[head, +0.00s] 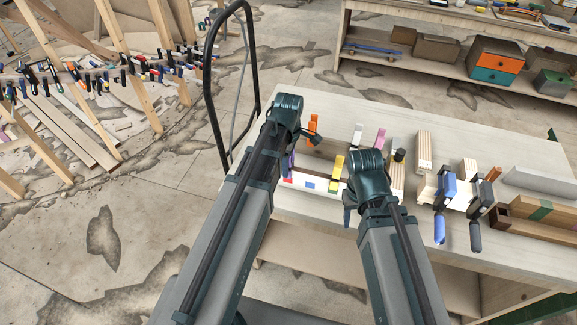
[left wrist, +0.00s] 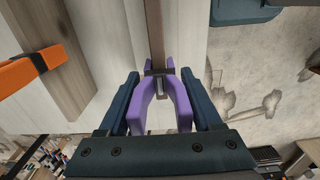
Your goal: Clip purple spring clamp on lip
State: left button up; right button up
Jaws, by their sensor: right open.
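The purple spring clamp (left wrist: 182,104) is between the two fingers of my left gripper (left wrist: 159,88) in the left wrist view. The fingers press on its handles from both sides. Its dark jaws are at the end of a narrow brown strip; I cannot tell whether they grip it. In the head view a little of the purple clamp (head: 290,161) shows beside my left gripper (head: 302,142), at the left end of the workbench, mostly hidden by the arm. My right gripper (head: 350,205) is open over the bench's front edge, partly hidden by its own wrist.
On the workbench (head: 470,138) are an orange clamp (head: 313,124), a yellow clamp (head: 338,166), a pink clamp (head: 380,138) and a blue-handled clamp (head: 440,228). A white strip with coloured squares (head: 300,182) lies between the arms. A black tube frame (head: 211,95) rises at the bench's left.

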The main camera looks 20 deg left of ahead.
pick_arm(q)
grip_shut()
jog(key=shift+r, duration=0.1)
